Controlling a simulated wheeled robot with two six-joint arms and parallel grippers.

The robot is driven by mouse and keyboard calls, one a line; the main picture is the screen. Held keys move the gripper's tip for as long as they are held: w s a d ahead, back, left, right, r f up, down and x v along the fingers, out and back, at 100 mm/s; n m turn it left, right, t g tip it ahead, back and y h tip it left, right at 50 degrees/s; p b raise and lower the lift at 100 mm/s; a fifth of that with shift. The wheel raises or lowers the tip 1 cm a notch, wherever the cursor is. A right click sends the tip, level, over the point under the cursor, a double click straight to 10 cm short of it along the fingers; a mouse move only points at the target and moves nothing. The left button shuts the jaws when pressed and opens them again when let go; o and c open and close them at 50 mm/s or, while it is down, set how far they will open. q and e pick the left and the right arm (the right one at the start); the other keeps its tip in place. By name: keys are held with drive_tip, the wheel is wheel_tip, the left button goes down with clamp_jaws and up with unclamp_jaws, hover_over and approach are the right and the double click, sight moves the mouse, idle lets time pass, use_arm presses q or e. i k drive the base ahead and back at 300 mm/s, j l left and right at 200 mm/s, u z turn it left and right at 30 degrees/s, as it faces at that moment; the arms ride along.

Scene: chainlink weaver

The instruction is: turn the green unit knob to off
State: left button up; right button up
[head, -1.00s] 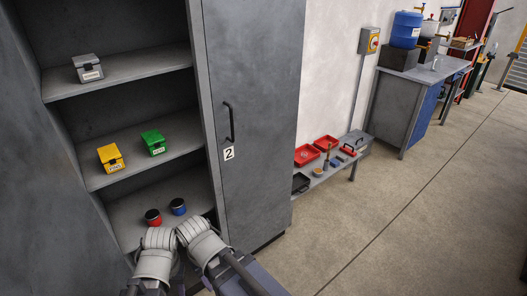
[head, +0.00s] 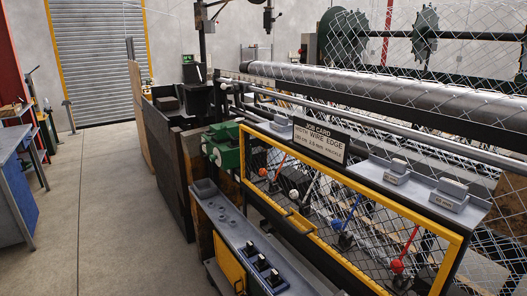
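A green unit (head: 226,147) is fixed at the left end of the machine, near the middle of the head view. Neither of my grippers is in view.
A grey bench (head: 232,228) with small black-topped parts runs in front of the machine. A yellow-framed mesh guard (head: 355,187) covers levers with coloured knobs. A job card sign (head: 319,141) stands above it. Open concrete floor (head: 108,215) lies to the left.

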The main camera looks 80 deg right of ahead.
sight(212, 158)
drive_tip(key=z, duration=2.45)
drive_tip(key=i+j, duration=0.2)
drive_tip(key=i, duration=0.3)
drive_tip(key=i+j, duration=0.2)
drive_tip(key=i, duration=0.3)
drive_tip(key=i+j+u, duration=0.1)
drive_tip(key=i, duration=0.45)
drive_tip(key=i+j, duration=0.25)
drive_tip(key=i, duration=0.25)
